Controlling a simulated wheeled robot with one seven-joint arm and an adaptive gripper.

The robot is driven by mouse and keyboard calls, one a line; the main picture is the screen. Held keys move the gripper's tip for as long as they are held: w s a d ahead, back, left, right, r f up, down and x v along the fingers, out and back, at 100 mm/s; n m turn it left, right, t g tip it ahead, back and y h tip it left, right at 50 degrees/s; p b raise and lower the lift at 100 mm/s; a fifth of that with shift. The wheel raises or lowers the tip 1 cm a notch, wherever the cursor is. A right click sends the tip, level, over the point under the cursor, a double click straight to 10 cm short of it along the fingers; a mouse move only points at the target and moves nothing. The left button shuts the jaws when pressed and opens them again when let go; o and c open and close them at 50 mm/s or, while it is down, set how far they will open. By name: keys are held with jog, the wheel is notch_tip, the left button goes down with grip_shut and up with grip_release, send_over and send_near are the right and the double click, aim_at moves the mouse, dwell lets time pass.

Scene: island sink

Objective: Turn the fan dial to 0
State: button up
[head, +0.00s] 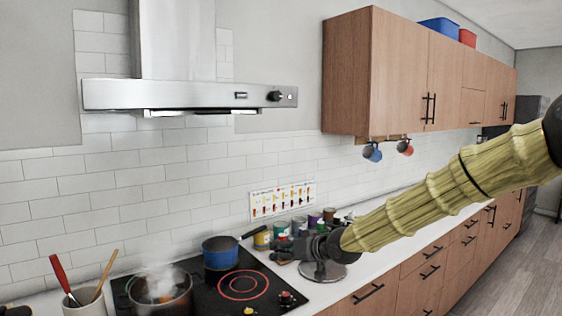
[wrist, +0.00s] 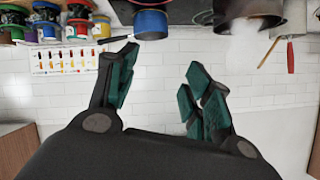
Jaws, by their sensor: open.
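The fan dial (head: 274,96) is a dark round knob on the front edge of the steel range hood (head: 190,95) in the head view. Its exact setting is too small to read. My gripper (head: 276,250) is low over the right side of the stove, far below the hood. In the wrist view my gripper (wrist: 158,68) has its green-padded fingers spread wide with nothing between them. The wrist view appears upside down, and the dial does not show there.
A blue pot (head: 220,252) and a steaming pot (head: 160,292) stand on the black cooktop (head: 262,302). Several jars (wrist: 75,20) line the back of the counter. Wall cabinets (head: 375,75) hang right of the hood. The space before the hood is clear.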

jog(key=w+d+r+n+t+y, duration=0.1)
jog(key=w+r, duration=0.1)
jog(key=r, duration=1.1)
jog(key=w+d+r+n+t, duration=0.1)
jog(key=r+t, duration=0.1)
jog(key=r, duration=1.1)
jog(key=t+y, duration=0.1)
jog(key=t, duration=0.1)
send_near(278, 95)
jog(key=shift+n, duration=0.3)
jog(key=p+x, duration=0.2)
jog(key=x, duration=0.7)
jog(key=shift+d, duration=0.1)
jog(key=shift+c, duration=0.2)
jog(key=shift+p, duration=0.3)
jog(key=c, duration=1)
